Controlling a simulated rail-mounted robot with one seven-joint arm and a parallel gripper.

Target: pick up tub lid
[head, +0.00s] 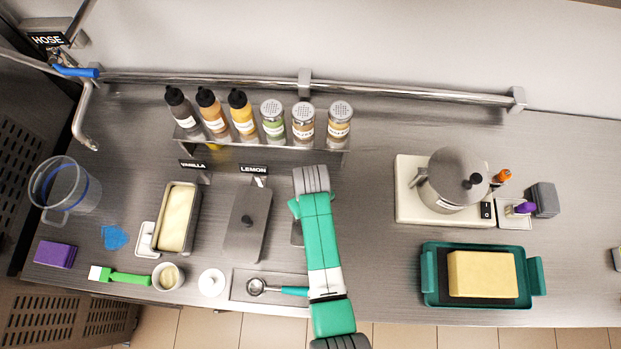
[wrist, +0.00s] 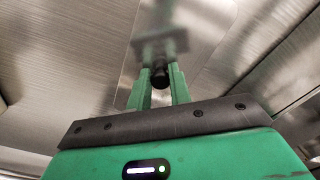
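The tub lid is a grey metal plate with a black knob. In the wrist view the knob (wrist: 160,73) stands between my gripper's two green fingers (wrist: 161,82), and the lid's plate (wrist: 205,28) lies beyond it. The fingers are close together and look shut on the knob. In the head view only the lid's left edge (head: 296,232) shows beside my green arm, which hides the rest of the lid and my gripper. An open tub (head: 193,200) of pale ice cream stands under the VANILLA sign. The tub under the LEMON sign has its own knobbed lid (head: 242,243).
A scoop (head: 257,287) lies in a tray by the front edge. A shelf (head: 240,150) with several bottles stands behind. A pot (head: 452,175) on a white base and a teal tray (head: 430,280) stand right. The counter (head: 375,220) just right of my arm is clear.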

